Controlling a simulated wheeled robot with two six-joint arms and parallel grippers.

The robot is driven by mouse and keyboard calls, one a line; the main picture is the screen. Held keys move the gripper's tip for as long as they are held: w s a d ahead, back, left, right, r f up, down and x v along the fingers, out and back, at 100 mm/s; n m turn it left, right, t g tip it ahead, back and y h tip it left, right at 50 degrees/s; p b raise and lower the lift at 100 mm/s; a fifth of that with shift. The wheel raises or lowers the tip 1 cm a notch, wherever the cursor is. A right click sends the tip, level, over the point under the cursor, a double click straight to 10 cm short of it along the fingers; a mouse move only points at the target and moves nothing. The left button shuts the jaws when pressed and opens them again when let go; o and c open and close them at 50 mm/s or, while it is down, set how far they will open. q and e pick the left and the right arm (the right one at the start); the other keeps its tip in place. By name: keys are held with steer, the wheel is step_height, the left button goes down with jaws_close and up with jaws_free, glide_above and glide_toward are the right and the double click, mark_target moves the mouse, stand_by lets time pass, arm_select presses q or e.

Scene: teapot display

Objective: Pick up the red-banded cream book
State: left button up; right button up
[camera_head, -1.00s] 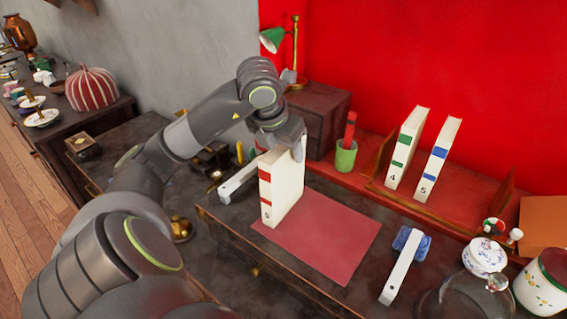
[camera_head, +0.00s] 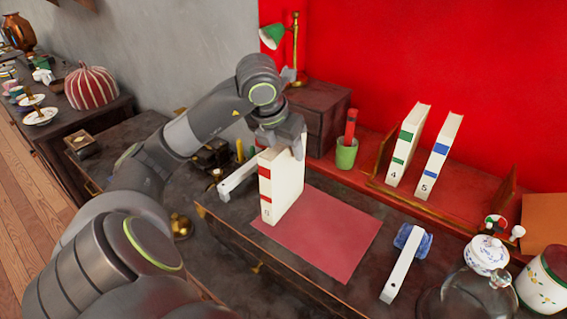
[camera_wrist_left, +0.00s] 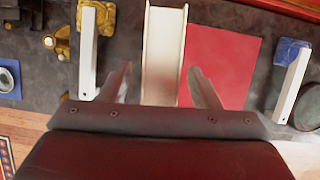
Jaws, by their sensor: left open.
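The red-banded cream book (camera_head: 283,187) stands upright on the desk at the left edge of a red mat (camera_head: 322,235). Its red-banded spine faces the front. My left gripper (camera_head: 297,142) is over the top rear part of the book, with its near side hidden by the arm. In the left wrist view the book's pale top (camera_wrist_left: 163,55) lies between the two open fingers of the left gripper (camera_wrist_left: 160,85), with a gap on each side. My right gripper is not in view.
A green-banded book (camera_head: 407,150) and a blue-banded book (camera_head: 438,160) stand on a rack at the back. A green cup (camera_head: 346,155) is behind the mat. White bars (camera_head: 237,180) (camera_head: 401,265) flank the mat. A glass dome and jars stand at the right.

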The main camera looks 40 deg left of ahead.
arm_select(q)
jaws_close()
stand_by(0.5)
stand_by(1.0)
